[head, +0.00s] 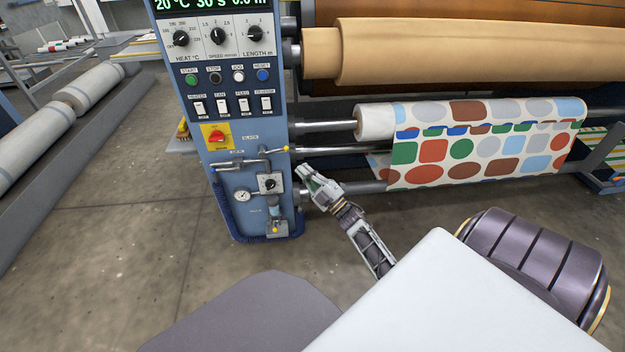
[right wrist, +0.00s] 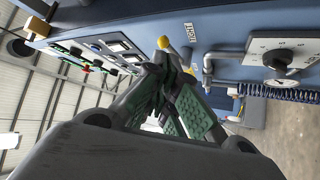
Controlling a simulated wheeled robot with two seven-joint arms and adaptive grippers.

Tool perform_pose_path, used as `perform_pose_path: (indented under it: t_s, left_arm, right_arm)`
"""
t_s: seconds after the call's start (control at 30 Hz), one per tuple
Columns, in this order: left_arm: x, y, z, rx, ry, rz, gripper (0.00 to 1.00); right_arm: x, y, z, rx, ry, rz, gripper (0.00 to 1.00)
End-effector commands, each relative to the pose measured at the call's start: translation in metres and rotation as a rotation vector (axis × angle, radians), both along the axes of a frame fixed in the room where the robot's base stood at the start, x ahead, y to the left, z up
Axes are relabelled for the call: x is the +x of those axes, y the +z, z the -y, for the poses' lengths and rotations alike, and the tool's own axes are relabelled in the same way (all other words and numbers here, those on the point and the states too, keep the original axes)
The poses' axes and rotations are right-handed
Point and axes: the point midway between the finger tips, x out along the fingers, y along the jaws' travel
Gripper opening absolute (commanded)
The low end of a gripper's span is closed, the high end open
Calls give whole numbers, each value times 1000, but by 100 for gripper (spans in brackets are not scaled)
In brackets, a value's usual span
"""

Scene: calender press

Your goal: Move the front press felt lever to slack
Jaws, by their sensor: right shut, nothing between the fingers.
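The blue control column (head: 230,110) of the press carries a lever with a yellow knob (head: 286,149) on its right edge, above a round dial. The labels are too small to tell which is the front press felt lever. My right gripper (head: 303,172) is shut and empty, just below and right of the upper yellow knob. In the right wrist view a yellow knob (right wrist: 163,42) stands just beyond my closed green-padded fingers (right wrist: 165,75); contact cannot be told. My left gripper is out of view.
A dial (head: 270,183) and a gauge (head: 242,196) sit on the column below the lever. Press rollers and patterned cloth (head: 480,140) extend to the right. A red switch on a yellow plate (head: 216,136) is above. The floor in front is clear.

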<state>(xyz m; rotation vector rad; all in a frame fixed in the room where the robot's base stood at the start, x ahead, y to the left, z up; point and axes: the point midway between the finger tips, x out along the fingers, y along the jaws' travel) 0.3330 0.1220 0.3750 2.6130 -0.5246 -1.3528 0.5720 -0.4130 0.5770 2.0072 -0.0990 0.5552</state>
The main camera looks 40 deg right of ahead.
Motion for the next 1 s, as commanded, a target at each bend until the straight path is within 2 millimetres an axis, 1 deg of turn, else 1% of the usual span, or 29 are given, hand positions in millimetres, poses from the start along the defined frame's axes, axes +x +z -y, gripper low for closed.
perform_pose_path:
  t_s: [0.03,0.2,0.5,0.73,1.0]
  left_arm:
    - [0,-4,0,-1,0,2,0]
    - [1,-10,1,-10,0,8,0]
    - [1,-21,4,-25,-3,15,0]
    - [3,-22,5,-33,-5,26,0]
    - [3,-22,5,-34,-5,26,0]
  right_arm:
    - [6,2,-1,0,0,2,0]
    - [24,11,-5,0,0,1,0]
    - [50,23,-9,-1,-1,1,0]
    - [60,27,-11,1,0,-2,0]
    - [61,29,-11,1,0,-1,0]
